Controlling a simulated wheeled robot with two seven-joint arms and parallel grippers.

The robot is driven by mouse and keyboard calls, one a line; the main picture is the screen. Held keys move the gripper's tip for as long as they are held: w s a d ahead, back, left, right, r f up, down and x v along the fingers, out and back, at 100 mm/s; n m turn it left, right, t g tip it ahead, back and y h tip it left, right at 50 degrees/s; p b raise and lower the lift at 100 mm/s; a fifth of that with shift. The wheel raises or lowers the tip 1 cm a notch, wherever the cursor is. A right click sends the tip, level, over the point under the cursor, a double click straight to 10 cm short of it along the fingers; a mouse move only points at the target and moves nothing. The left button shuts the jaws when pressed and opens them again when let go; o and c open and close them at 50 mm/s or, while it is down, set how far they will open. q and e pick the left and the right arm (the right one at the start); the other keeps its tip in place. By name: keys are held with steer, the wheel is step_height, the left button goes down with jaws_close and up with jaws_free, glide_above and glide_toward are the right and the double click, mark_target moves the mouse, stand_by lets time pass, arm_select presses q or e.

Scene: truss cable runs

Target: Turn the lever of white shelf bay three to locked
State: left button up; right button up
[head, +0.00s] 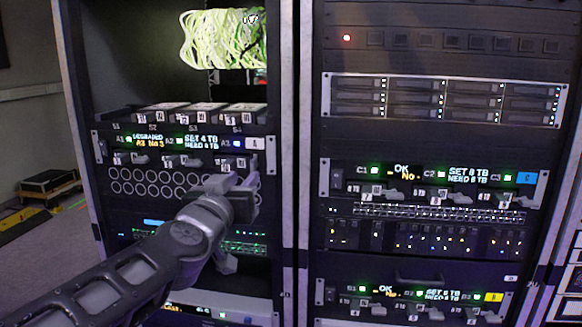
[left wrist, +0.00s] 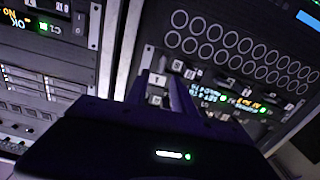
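The white shelf (head: 255,143), marked with a pale A plate, is in the left rack in the head view. Its status display reads SET 4 TB, NEED 4 TB, with a line naming A3. The bay three lever (head: 229,163) is at the shelf's right end. My left gripper (head: 236,182) is just below and in front of it, fingers spread. In the left wrist view, turned over, my left gripper (left wrist: 162,92) has a pale part, seemingly the lever (left wrist: 157,80), between its fingers. I cannot tell whether they touch it. My right gripper is not in view.
The right rack holds the blue C shelf (head: 526,178) and the yellow B shelf (head: 493,297). A rack post (head: 288,150) stands close right of my left gripper.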

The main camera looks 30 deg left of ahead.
mark_target(252, 168)
arm_select(q)
steer(key=shift+s+a+m, duration=0.1)
steer(key=shift+s+m, duration=0.05)
steer(key=shift+m, duration=0.35)
steer(key=shift+f, duration=0.1)
steer(key=b+x, duration=0.1)
steer(key=x, duration=0.7)
steer(key=shift+s, duration=0.1)
steer(key=shift+c, duration=0.3)
jaws_close()
